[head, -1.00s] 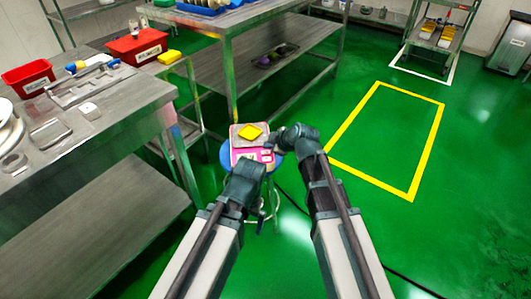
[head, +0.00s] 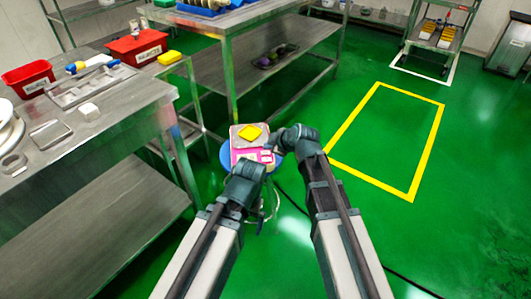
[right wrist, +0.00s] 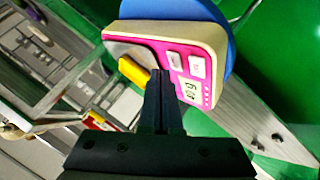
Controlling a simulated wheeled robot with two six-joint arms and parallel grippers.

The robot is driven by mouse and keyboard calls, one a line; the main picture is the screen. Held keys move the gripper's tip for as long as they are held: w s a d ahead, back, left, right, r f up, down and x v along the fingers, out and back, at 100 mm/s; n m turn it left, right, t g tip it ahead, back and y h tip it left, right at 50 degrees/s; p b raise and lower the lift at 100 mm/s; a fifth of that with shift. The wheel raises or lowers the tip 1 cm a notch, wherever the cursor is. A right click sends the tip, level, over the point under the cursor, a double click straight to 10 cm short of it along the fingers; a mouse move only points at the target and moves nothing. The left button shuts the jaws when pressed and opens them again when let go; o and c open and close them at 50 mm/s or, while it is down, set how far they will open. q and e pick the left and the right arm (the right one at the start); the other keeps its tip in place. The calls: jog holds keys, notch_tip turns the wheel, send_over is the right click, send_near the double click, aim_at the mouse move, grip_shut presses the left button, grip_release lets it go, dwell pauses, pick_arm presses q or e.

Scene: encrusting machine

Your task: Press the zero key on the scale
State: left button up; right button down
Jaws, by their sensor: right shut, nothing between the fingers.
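The pink scale (head: 240,155) stands on a blue round stool (head: 224,156); a yellow object (head: 250,131) lies on its metal pan. In the right wrist view the scale's pink panel (right wrist: 209,53) shows tilted, with two white keys (right wrist: 197,67) (right wrist: 174,60) and a lit display (right wrist: 190,90) beside them. My right gripper (head: 267,148) is over the panel's right side; in the right wrist view its fingers (right wrist: 164,75) are shut and empty, their tips near the keys. Contact cannot be told. My left gripper (head: 258,178) is in front of the scale, its fingers hidden by its wrist.
A steel table (head: 110,125) on the left carries a tray, a white block (head: 89,112) and red bins (head: 28,77). Another steel table (head: 200,25) stands behind the scale. Green floor (head: 310,110) is open to the right, with a yellow marked rectangle (head: 415,165).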

aim_at(268, 154)
dwell(0.6)
jog(key=shift+f+b, duration=0.4)
jog(key=shift+f, duration=0.05)
jog(key=shift+f+b, duration=0.35)
dwell(0.4)
jog(key=shift+r, duration=0.15)
jog(key=shift+r+p, duration=0.65)
jog(key=shift+p, duration=0.1)
notch_tip(268, 154, up, 5)
jog(key=p, duration=0.5)
jog(key=shift+r, duration=0.1)
